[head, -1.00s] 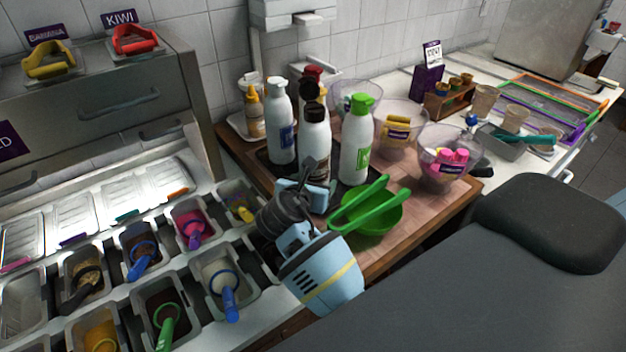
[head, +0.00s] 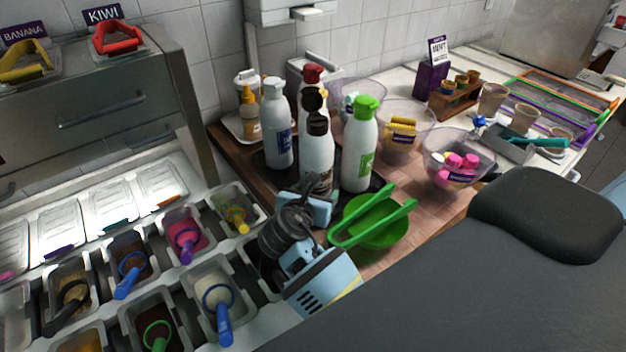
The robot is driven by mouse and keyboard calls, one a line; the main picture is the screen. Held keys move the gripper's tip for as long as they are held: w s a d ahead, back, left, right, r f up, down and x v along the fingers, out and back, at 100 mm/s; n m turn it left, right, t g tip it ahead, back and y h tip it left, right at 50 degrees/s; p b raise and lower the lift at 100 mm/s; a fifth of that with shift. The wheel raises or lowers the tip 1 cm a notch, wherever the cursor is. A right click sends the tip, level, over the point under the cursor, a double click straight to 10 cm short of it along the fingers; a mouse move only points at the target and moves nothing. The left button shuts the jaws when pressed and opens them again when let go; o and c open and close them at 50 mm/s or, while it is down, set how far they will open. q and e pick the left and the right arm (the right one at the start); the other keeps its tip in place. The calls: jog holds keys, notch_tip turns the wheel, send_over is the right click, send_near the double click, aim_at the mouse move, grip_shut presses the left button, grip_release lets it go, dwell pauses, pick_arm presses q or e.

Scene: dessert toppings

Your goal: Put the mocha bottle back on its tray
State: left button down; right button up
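A white bottle with a black cap (head: 318,155) stands upright among the other bottles. A second dark-capped bottle (head: 313,100) is mostly hidden behind it. I cannot read which one is the mocha bottle. A dark tray (head: 267,160) lies under the group on the wooden board. My light-blue and black gripper (head: 306,203), which I take to be the left one, is just in front of the front dark-capped bottle and hides its base. I cannot tell whether its fingers touch or hold anything. My other gripper is not in view.
Nearby stand a white-capped bottle (head: 278,135), a red-capped bottle (head: 313,76) and a green-capped bottle (head: 358,148). A green bowl (head: 375,232) with green tongs sits close right of the gripper. Topping bins (head: 222,295) fill the left front. Clear bowls (head: 457,165) stand at right.

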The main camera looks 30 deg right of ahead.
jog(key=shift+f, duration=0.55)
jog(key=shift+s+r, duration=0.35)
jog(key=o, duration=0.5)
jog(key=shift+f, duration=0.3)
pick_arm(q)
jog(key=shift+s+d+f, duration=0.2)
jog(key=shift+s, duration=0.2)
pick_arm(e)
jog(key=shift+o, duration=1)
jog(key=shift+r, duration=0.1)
